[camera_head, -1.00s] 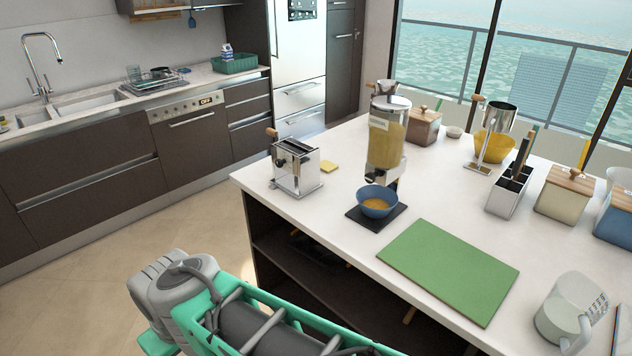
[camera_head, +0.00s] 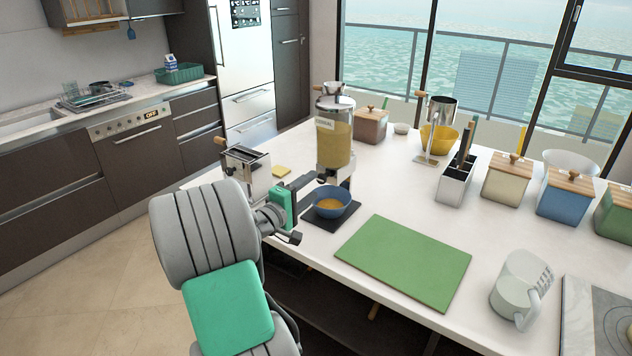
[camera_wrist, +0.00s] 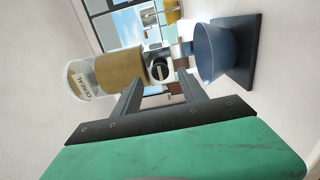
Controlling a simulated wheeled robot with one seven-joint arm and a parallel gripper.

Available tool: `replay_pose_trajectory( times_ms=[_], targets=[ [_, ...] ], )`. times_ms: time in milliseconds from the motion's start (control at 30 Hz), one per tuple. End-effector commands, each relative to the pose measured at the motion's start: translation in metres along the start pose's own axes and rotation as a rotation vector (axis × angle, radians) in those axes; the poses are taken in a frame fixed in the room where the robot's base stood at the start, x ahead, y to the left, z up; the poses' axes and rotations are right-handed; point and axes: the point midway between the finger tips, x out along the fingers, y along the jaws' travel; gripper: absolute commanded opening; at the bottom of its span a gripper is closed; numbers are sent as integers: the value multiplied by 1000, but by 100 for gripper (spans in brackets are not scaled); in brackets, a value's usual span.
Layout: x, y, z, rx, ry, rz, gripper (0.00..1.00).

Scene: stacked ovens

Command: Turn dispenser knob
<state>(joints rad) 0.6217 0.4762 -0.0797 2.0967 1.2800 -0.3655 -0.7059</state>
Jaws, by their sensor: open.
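The cereal dispenser (camera_head: 335,140) stands upright on the white counter, with a clear body holding tan cereal and a metal base. In the wrist view the dispenser (camera_wrist: 118,70) lies sideways, and its round dark-and-silver knob (camera_wrist: 160,68) shows just beyond my fingertips. A blue bowl (camera_head: 333,203) with cereal in it sits on a dark mat (camera_head: 317,221) below the spout. My gripper (camera_wrist: 157,85) is open and empty, pointing at the knob with a gap between. In the head view my gripper (camera_head: 303,188) is beside the dispenser's base, and the knob cannot be made out.
A green cutting board (camera_head: 403,262) lies in front to the right. A utensil holder (camera_head: 454,184) and canisters stand further right.

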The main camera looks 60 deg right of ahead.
Motion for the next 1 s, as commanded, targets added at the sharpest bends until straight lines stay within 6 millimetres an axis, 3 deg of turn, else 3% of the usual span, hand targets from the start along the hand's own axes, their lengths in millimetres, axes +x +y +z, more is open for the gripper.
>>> replay_pose_trajectory(
  times_ms=[100,200,467,1000],
  targets=[
    [21,2,1,1,-4,-1,50],
    [30,1,0,2,-1,-1,50],
    [33,0,0,3,1,-1,50],
    [32,0,0,3,1,-2,6]
  ],
)
